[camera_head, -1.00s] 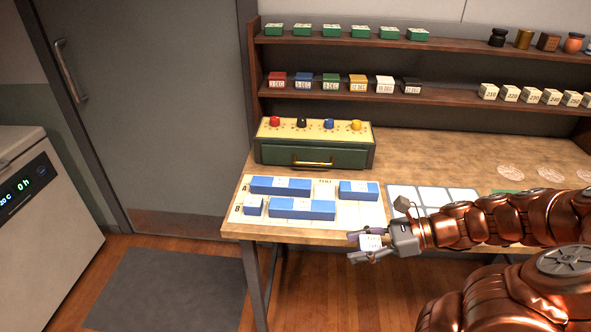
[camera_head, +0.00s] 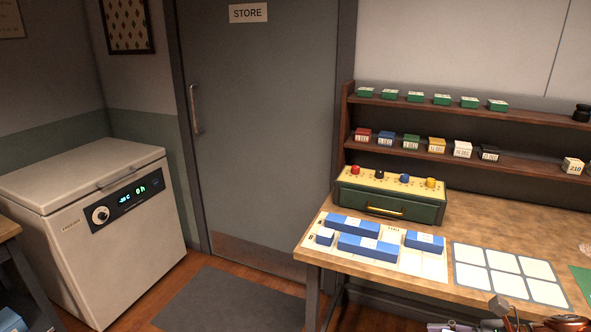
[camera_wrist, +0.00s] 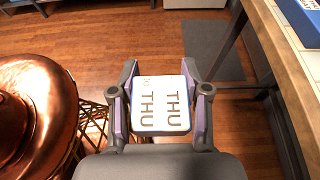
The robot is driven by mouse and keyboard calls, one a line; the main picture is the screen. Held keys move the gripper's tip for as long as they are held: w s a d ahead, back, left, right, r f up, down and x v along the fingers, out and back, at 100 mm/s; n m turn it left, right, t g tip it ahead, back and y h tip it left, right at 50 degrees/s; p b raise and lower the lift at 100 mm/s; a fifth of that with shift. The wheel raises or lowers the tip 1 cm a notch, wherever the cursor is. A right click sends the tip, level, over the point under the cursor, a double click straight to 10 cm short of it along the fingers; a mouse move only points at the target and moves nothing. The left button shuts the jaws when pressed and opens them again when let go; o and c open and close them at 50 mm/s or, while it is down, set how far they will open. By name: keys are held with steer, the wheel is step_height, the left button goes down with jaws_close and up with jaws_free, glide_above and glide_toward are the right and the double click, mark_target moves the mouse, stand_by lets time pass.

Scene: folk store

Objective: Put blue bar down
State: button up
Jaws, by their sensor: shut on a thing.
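My gripper (camera_wrist: 160,105) is shut on a blue bar (camera_wrist: 162,118) in the wrist view. Its white top reads THU, and blue shows along its edges. It hangs over the wooden floor, beside the table. In the head view only a sliver of my gripper (camera_head: 455,327) shows at the bottom edge, and most of the held bar is out of frame. A white board (camera_head: 430,268) marked A and B lies on the table's left end.
A green box with coloured knobs (camera_head: 350,197) stands behind the board. A sheet of pale squares (camera_head: 480,275) lies to its right. The wooden table (camera_head: 480,222) has bare room at the back. A white freezer (camera_head: 140,255) and a grey mat (camera_head: 225,300) are at left.

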steer(key=w+a+r+m+t+h, duration=0.2)
steer(key=w+a+r+m+h, duration=0.1)
steer(key=w, duration=0.6)
steer(key=w+a+r+m+t+h, duration=0.3)
steer(key=w+r, duration=0.1)
steer(key=w, duration=0.5)
steer(key=w+a+r+m+t+h, duration=0.2)
steer(key=w+a+r+m, duration=0.1)
steer(key=w, duration=0.6)
steer(key=shift+w+r+m+t+h, duration=0.3)
steer(key=shift+r+m+t+h, duration=0.1)
steer(key=shift+m, duration=0.1)
steer(key=shift+a, duration=0.1)
steer(key=shift+a+f, duration=0.1)
steer(key=shift+a, duration=0.05)
